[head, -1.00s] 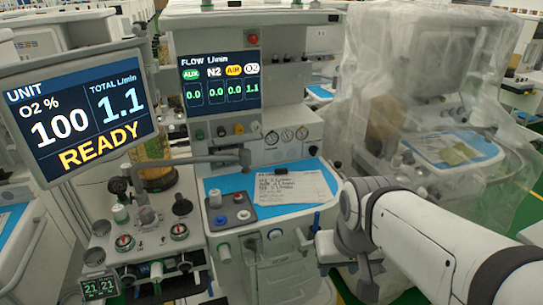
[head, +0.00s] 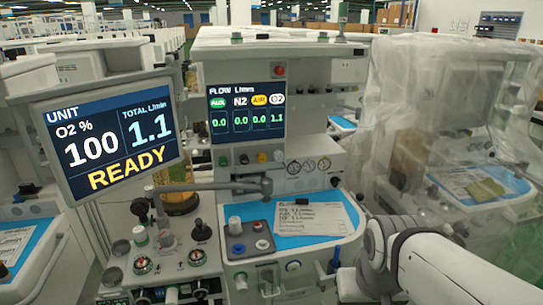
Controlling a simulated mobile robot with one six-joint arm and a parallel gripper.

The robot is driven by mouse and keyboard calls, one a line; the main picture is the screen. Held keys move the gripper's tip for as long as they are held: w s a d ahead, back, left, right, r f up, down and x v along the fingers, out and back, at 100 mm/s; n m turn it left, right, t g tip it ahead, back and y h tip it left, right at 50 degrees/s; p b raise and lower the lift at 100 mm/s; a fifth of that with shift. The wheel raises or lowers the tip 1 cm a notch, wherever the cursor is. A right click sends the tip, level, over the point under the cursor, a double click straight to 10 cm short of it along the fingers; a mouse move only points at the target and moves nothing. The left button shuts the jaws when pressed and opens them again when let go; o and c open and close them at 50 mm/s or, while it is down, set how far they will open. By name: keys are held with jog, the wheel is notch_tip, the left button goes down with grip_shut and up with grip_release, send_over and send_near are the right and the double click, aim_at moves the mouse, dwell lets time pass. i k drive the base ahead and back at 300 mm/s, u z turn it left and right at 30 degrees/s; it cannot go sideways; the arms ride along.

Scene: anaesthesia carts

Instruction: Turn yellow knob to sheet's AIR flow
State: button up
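The yellow knob (head: 261,157) sits in a row of knobs under the flow screen (head: 246,112) on the middle cart. Beside it are a black knob (head: 244,159) and a white knob (head: 278,156). The flow screen reads AUX 0.0, N2 0.0, AIR 0.0 and O2 1.1. The printed sheet (head: 312,216) lies on the blue worktop under a dark clip; its lines are too small to read surely. My arm enters at the lower right, apart from the knob. Its gripper fingers do not show.
A tilted monitor (head: 108,136) at left reads O2 100 %, total 1.1, READY. A grey jointed bar (head: 225,186) crosses in front, below the knobs. A plastic-draped cart (head: 440,130) stands at right. A blue upright piece (head: 335,258) stands at the worktop's front edge.

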aim_at(261, 158)
jog(key=u, duration=0.4)
jog(key=i, duration=0.85)
jog(key=u, duration=0.1)
